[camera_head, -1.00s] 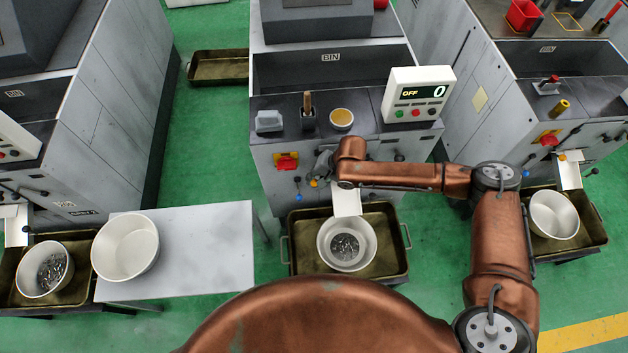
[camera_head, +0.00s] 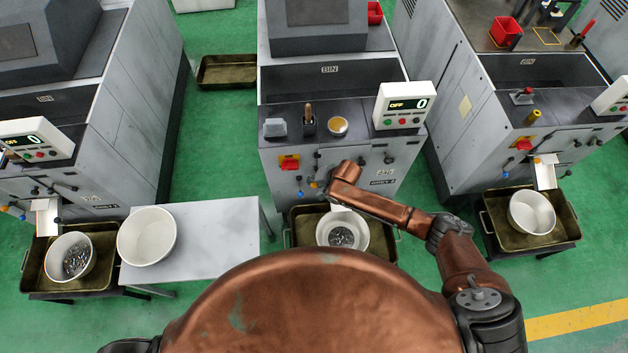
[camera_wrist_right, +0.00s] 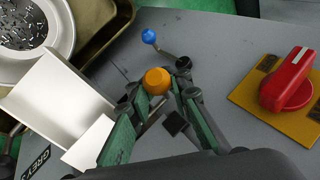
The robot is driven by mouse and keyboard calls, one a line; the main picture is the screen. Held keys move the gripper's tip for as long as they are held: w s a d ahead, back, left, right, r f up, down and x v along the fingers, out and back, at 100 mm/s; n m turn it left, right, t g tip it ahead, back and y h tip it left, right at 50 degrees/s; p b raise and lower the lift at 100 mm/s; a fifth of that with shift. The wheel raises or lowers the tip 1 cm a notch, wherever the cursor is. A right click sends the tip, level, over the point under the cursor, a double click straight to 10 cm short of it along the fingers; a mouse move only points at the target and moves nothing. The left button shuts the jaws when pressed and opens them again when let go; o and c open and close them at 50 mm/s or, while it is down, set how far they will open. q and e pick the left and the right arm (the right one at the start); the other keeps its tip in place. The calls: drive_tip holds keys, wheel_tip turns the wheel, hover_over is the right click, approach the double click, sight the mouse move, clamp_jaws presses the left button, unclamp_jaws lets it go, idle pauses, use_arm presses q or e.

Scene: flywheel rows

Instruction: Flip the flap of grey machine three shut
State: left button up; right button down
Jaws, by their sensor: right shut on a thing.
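The middle grey machine (camera_head: 275,168) has a plate with a GREY label on its front; its number is too small to read surely. A pale chute plate (camera_wrist_right: 55,105) sticks out below its front, above a white bin; it also shows in the head view (camera_head: 340,208). An orange ball knob (camera_wrist_right: 157,80) on a short lever sits beside the chute plate. My right gripper (camera_wrist_right: 160,103) is shut on the orange knob's lever, its fingers on both sides of it. In the head view my arm hides much of this spot. My left gripper is not in view.
A red switch on a yellow plate (camera_wrist_right: 290,85) and a blue-knobbed lever (camera_wrist_right: 149,36) are close to my right gripper. A white bin with metal bits (camera_head: 341,236) stands in a tray below. A table (camera_head: 222,225) with an empty bin is at left.

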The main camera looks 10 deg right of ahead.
drive_tip(key=shift+s+t+p, duration=0.1)
drive_tip(key=shift+t+p, duration=0.2)
drive_tip(key=shift+p, duration=0.3)
drive_tip(key=shift+s+f+t+p, duration=0.15)
drive_tip(key=shift+f+t+p, duration=0.2)
drive_tip(key=shift+t+p, duration=0.15)
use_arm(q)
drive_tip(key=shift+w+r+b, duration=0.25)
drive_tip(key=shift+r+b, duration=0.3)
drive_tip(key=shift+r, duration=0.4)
use_arm(e)
drive_tip(key=shift+s+f+n+t, duration=0.1)
drive_tip(key=shift+f+n+t, duration=0.5)
drive_tip(key=shift+t, duration=0.6)
drive_tip(key=c, duration=1.7)
unclamp_jaws()
drive_tip(key=shift+c, duration=0.2)
